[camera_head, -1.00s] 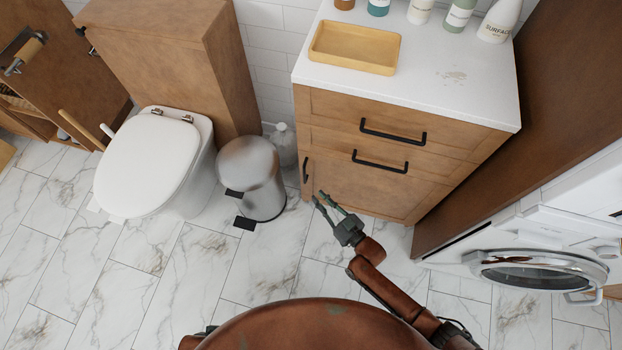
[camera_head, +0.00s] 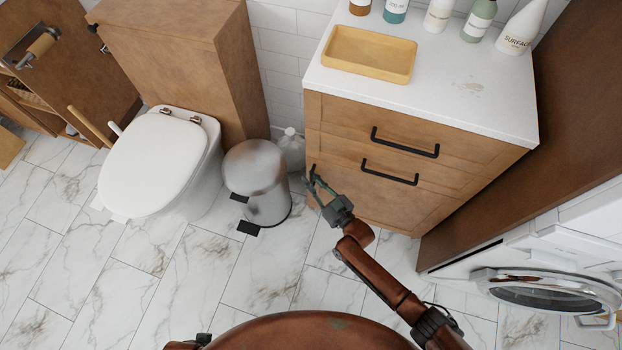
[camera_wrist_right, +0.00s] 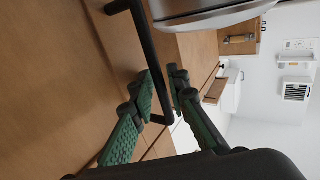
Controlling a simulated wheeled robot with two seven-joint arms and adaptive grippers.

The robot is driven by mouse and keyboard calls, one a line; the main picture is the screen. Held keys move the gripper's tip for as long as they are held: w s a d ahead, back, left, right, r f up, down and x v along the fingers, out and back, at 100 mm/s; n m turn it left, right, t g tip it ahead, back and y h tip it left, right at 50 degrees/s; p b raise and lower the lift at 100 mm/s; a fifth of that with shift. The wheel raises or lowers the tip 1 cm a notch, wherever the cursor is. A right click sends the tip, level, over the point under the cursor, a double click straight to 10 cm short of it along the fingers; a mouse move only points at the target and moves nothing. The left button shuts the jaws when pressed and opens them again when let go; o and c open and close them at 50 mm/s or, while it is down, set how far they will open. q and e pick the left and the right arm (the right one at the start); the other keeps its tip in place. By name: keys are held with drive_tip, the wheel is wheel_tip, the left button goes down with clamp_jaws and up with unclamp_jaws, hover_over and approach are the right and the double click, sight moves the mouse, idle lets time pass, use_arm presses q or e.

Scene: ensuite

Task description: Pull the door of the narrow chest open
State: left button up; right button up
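The narrow chest (camera_head: 408,203) is a brown wooden cabinet with a white top, two drawers and a door low on its front. The door appears closed. Its upright black handle is at the left edge, largely hidden by my right gripper in the head view. My right gripper (camera_head: 315,181) is at this handle. In the right wrist view the black handle (camera_wrist_right: 141,38) runs between the green-padded fingers of my right gripper (camera_wrist_right: 164,86). The fingers stand apart around it; firm contact is not clear. My left gripper does not show clearly.
A metal pedal bin (camera_head: 257,180) stands left of the chest, close to my right gripper, with a bottle (camera_head: 291,150) behind it. A toilet (camera_head: 155,160) is further left. A washing machine (camera_head: 545,285) stands on the right. The tiled floor before the chest is clear.

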drive_tip(key=shift+c, duration=0.7)
clamp_jaws()
